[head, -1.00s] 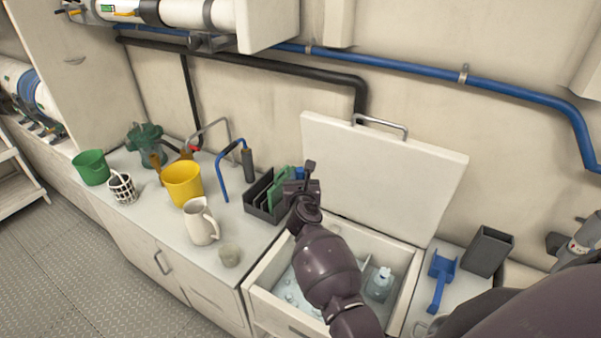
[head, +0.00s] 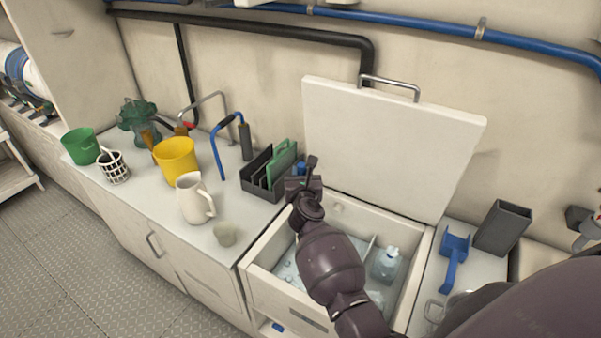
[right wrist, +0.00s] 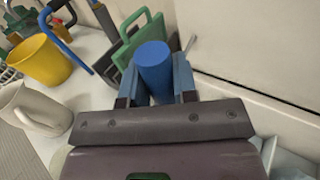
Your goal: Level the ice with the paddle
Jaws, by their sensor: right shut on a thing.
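The open ice box is a cream bin (head: 257,287) sunk in the counter, its lid (head: 390,150) raised behind. Pale bluish ice (head: 287,272) shows in its left compartment, partly hidden by my right arm. My right gripper (head: 303,184) is above the box's back left corner, by the divided rack. In the right wrist view my right gripper (right wrist: 155,88) is shut on an upright blue cylinder (right wrist: 153,62). Its lower end is hidden, so I cannot tell whether it is the paddle's handle.
A dark rack (head: 256,178) with green boards (head: 283,160) stands left of the gripper. A white jug (head: 192,200), yellow bucket (head: 175,160) and small pale cup (head: 226,233) are on the left counter. A clear bottle (head: 386,265) sits in the box. A blue scoop (head: 453,258) lies to the right.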

